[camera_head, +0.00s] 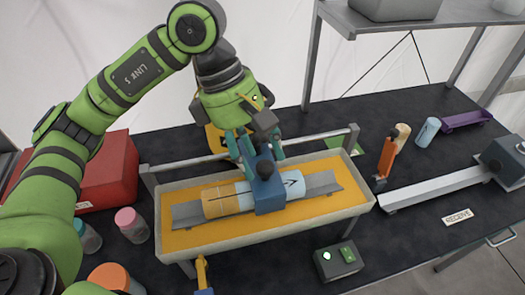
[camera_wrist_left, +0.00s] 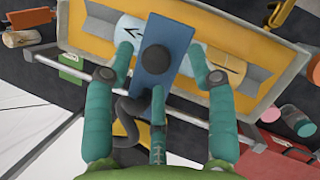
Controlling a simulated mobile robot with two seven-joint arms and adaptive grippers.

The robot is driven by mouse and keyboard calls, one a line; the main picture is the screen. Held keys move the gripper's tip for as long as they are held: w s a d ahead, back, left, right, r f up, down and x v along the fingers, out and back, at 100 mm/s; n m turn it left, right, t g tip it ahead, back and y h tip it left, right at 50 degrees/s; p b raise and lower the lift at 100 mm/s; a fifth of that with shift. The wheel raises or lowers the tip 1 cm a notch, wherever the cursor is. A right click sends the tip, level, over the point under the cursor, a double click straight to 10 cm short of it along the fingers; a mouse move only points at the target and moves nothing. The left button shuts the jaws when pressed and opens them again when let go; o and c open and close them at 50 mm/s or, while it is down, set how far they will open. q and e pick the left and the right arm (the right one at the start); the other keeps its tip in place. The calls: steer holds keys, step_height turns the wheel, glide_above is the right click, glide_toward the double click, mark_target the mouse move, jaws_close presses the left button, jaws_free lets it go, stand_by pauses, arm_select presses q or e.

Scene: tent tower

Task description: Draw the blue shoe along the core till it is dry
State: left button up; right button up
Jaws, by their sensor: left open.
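The blue shoe (camera_head: 268,190) sits over the core, with a black knob on top; it also shows in the left wrist view (camera_wrist_left: 165,42). The core is tan with a dark line on its left part (camera_head: 222,200) and pale blue with a black arrow pointing right on its right part (camera_head: 291,185). It lies in a grey cradle (camera_head: 325,184) in a tray with a yellow floor (camera_head: 236,236). My left gripper (camera_head: 260,150) is open above the shoe, its teal fingers spread around the knob. In the left wrist view, no finger clearly touches it. My right gripper is out of view.
A rail (camera_head: 320,136) runs behind the tray. A red case (camera_head: 105,170) and lidded jars (camera_head: 132,224) stand left. A green-buttoned box (camera_head: 338,261) is in front. An orange-handled tool (camera_head: 387,155), small cylinders (camera_head: 427,131) and a white rail (camera_head: 430,190) lie right.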

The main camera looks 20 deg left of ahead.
mark_target(260, 167)
arm_select(q)
steer(key=shift+w+d+f+p, duration=0.15)
steer(key=shift+w+d+f, duration=0.1)
steer(key=shift+f, duration=0.35)
steer(key=shift+w+d+f+p, duration=0.15)
steer(key=shift+d+f, duration=0.05)
steer(key=shift+f, duration=0.35)
steer(key=shift+s, duration=0.2)
steer(key=shift+c, duration=0.4)
